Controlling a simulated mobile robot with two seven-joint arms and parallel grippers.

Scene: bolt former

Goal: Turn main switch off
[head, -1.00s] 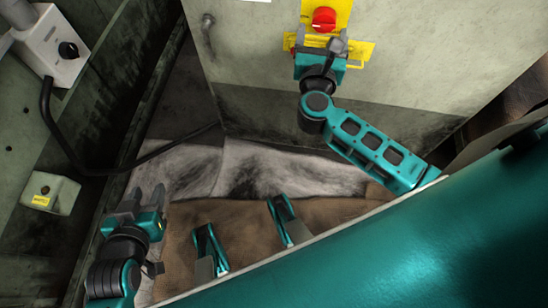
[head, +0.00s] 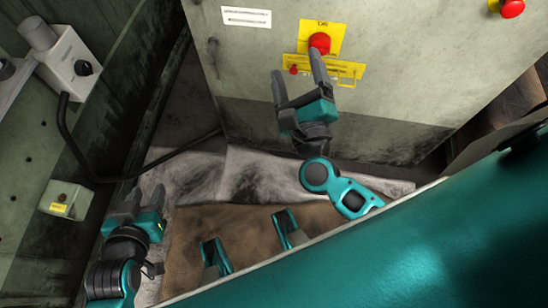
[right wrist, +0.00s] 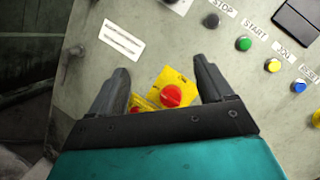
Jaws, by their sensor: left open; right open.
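A red round knob (head: 319,43) sits on a yellow plate on the pale cabinet front. Its label is too small to read, so I cannot confirm it is the main switch. My right gripper (head: 297,64) is open, pointing up at the cabinet, with one fingertip just below the knob in the head view. In the right wrist view the knob (right wrist: 171,95) shows between the open fingers, beyond the gripper body; contact cannot be told. My left gripper (head: 147,192) is open and empty at lower left, away from the cabinet.
A yellow bracket (head: 335,72) with a small red part (head: 293,69) lies below the knob. Another red button (head: 512,8) is at top right. A grey box with a black knob (head: 84,68) is at left. Green (right wrist: 243,43), yellow and blue buttons line the panel.

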